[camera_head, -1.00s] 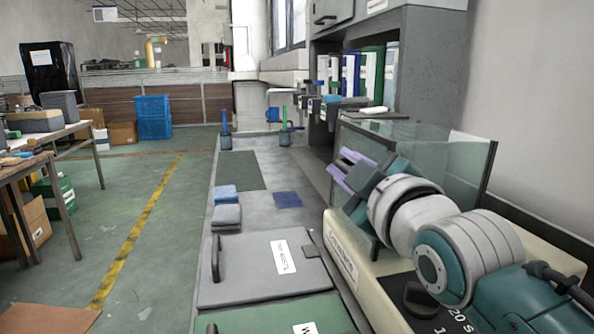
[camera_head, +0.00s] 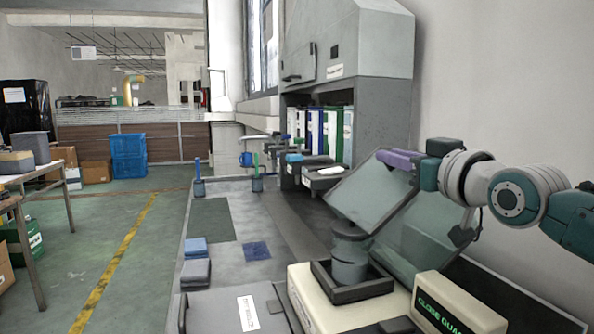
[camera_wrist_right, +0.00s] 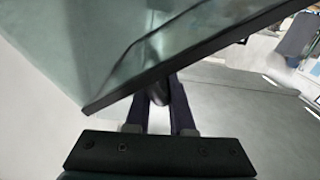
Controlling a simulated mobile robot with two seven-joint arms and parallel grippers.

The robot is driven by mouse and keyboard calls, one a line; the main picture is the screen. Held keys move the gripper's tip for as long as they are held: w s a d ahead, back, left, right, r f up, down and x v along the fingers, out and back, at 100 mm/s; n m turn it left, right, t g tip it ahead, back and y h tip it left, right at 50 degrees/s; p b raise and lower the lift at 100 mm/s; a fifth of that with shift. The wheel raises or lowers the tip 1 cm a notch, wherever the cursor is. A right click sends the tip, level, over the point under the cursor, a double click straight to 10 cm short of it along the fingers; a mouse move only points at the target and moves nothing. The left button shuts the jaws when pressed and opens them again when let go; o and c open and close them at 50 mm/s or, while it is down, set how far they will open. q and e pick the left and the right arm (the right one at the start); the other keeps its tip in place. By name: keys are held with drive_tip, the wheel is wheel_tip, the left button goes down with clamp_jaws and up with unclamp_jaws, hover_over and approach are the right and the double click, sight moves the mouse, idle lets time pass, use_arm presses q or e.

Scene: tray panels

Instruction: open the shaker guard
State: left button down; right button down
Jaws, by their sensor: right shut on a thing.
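The clear shaker guard (camera_head: 375,196) is tilted up, its dark-edged panes sloping over the shaker (camera_head: 318,300). Its wide opening faces the front, and a grey cylindrical vessel (camera_head: 349,262) stands in the shaker's dark square tray (camera_head: 362,293). My right gripper (camera_head: 397,157), with purple fingers, is at the raised upper edge of the guard. In the right wrist view my right gripper (camera_wrist_right: 163,95) is shut on the guard's dark handle (camera_wrist_right: 178,105), beside the dark rim of the glass (camera_wrist_right: 170,68). My left gripper is not in view.
A control box (camera_head: 458,308) with green lettering stands at the front right. A grey cabinet with binders (camera_head: 330,135) is behind the guard. The wall is close on the right.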

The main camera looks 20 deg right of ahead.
drive_tip(key=d+m+b, duration=0.1)
drive_tip(key=d+b, duration=0.1)
drive_tip(key=d+m+b, duration=0.1)
drive_tip(key=d+b, duration=0.1)
drive_tip(key=d, duration=0.1)
drive_tip(key=d+m+b, duration=0.1)
drive_tip(key=d+b, duration=0.1)
drive_tip(key=shift+w+d+f+m+b, duration=0.15)
drive_tip(key=shift+d+f+m+b, duration=0.15)
drive_tip(key=shift+d+f+m, duration=0.1)
drive_tip(key=shift+d+r+m+b, duration=0.1)
drive_tip(key=shift+d+m+b, duration=0.2)
drive_tip(key=shift+d+b, duration=0.25)
drive_tip(key=c, duration=0.9)
unclamp_jaws()
drive_tip(key=shift+a, duration=0.1)
drive_tip(key=shift+s+p, duration=0.3)
drive_tip(key=shift+s, duration=0.15)
drive_tip(key=shift+s+d+p, duration=0.2)
drive_tip(key=shift+s+p, duration=0.25)
drive_tip(key=shift+s, duration=4.1)
